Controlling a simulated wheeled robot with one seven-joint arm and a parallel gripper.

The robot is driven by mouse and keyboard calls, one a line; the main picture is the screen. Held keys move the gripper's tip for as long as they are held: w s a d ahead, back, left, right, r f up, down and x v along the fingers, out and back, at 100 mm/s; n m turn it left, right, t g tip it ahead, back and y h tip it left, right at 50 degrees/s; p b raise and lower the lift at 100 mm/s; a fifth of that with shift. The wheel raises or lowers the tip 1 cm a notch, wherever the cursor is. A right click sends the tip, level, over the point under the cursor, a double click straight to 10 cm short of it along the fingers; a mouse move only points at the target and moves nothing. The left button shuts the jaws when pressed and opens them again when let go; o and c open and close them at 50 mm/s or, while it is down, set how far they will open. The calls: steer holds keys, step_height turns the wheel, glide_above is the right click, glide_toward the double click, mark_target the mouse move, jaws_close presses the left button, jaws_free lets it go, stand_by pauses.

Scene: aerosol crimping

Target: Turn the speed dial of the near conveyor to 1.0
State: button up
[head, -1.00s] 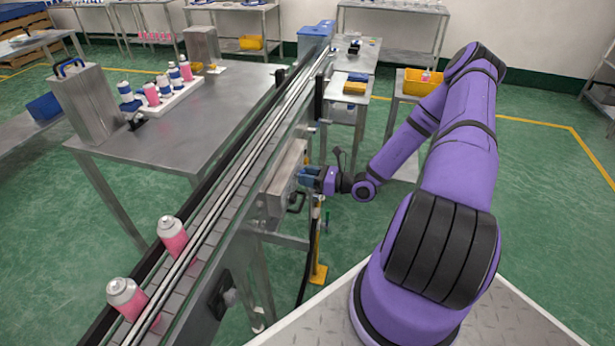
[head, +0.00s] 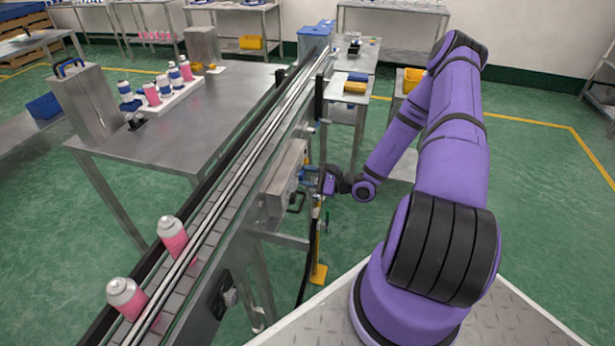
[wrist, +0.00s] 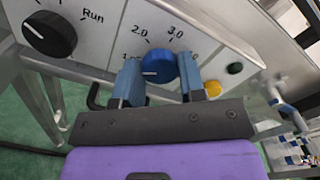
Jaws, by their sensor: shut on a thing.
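The blue speed dial (wrist: 158,66) is on a pale control panel with marks 2.0 and 3.0 above it. The labels at its left and right are partly covered by my fingers. A short white line on the dial points left, toward the partly hidden 1.0 label. My gripper (wrist: 160,82) is shut on the dial, one blue finger on each side. In the head view my gripper (head: 304,174) is at the side of the near conveyor (head: 228,213), against the control box (head: 283,180); the dial is hidden there.
A black knob (wrist: 50,34) marked Run is left of the dial. A yellow button (wrist: 213,88) and a dark green button (wrist: 235,68) are close to the right finger. Pink cans (head: 173,236) stand on the conveyor.

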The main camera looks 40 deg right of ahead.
steer(key=shift+n, duration=0.6)
steer(key=o, duration=0.9)
steer(key=v, duration=1.1)
